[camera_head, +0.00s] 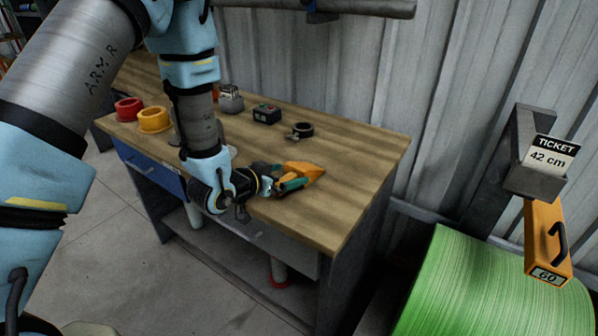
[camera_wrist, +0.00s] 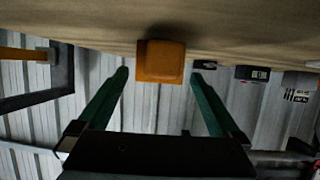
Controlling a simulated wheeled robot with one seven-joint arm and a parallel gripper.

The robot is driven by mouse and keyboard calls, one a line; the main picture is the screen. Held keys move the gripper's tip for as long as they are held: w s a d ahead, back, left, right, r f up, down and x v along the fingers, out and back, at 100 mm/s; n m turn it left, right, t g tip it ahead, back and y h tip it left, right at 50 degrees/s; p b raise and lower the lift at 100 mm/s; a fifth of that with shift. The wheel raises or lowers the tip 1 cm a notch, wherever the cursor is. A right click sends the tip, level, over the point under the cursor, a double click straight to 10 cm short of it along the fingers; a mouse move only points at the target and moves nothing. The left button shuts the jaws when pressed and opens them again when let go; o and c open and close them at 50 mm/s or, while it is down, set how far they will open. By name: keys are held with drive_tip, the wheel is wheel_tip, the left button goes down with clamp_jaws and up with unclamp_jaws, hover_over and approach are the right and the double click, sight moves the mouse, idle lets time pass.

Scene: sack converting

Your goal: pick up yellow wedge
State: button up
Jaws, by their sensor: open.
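The yellow wedge (camera_head: 303,171), orange-yellow in colour, lies on the wooden workbench (camera_head: 340,205) near its front right part. My gripper (camera_head: 291,185) is low over the bench at the wedge, its green fingers pointing toward it. In the wrist view the wedge (camera_wrist: 160,61) shows at the top middle, ahead of and between the two green fingertips (camera_wrist: 162,75). The fingers are spread open with nothing between them that I can see held. Whether a finger touches the wedge cannot be told.
A black ring (camera_head: 301,130), a dark box (camera_head: 266,113) and a grey box (camera_head: 230,100) stand behind on the bench. Red (camera_head: 128,109) and yellow (camera_head: 154,120) rings lie at left. A green roll (camera_head: 490,290) and an orange block marked 60 (camera_head: 543,240) are at right.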

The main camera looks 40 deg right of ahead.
sight(294, 172)
drive_tip(key=shift+p+x, duration=0.65)
drive_tip(key=shift+x, duration=1.3)
drive_tip(key=shift+c, duration=0.4)
drive_tip(key=c, duration=1.4)
